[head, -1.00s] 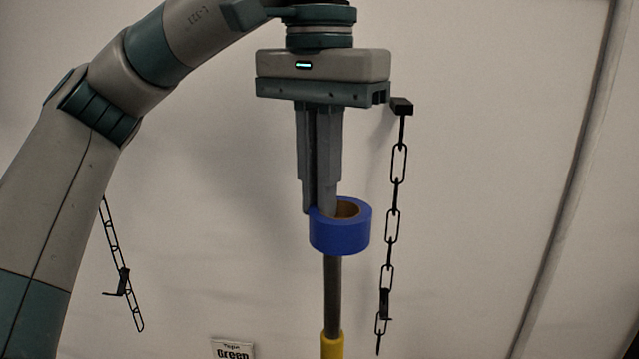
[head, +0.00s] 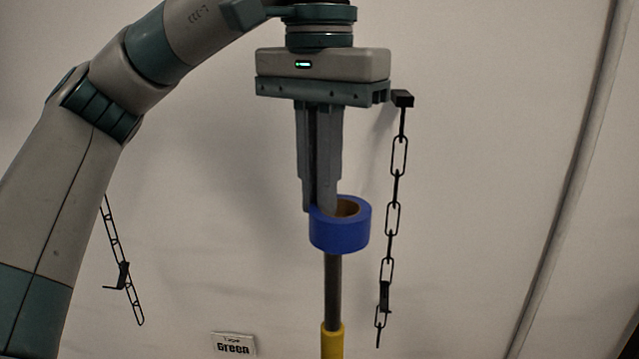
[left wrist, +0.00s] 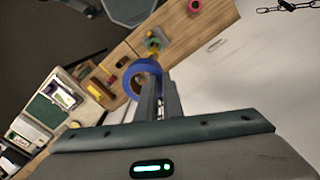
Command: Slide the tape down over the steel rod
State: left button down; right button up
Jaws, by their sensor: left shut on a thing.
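A blue tape roll (head: 340,232) with a brown core hangs level from my left gripper (head: 322,208). The gripper points down and is shut on the left part of the roll's ring. The steel rod (head: 333,290) stands upright out of a yellow base (head: 332,342), and its visible part begins right below the roll. No rod shows above the roll; its top is hidden, so I cannot tell how far it is inside the core. The left wrist view shows the roll (left wrist: 137,73) at the fingers, with yellow parts beyond. My right gripper is not in view.
A black chain (head: 393,220) hangs right of the gripper, another (head: 118,265) at left. The left wrist view shows a wooden surface, a pink ring (left wrist: 195,6) and a tray (left wrist: 45,112).

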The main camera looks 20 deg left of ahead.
pick_arm(q)
jog(key=shift+f+b, duration=0.75)
jog(key=shift+f, duration=0.5)
jog(key=shift+r, duration=0.15)
jog(key=shift+r+p, duration=1.2)
jog(key=shift+p, duration=0.25)
jog(key=shift+f+b, duration=0.75)
jog(key=shift+f, duration=0.55)
dwell(1.3)
jog(key=c, duration=1.8)
grip_release()
jog(key=shift+a, duration=0.1)
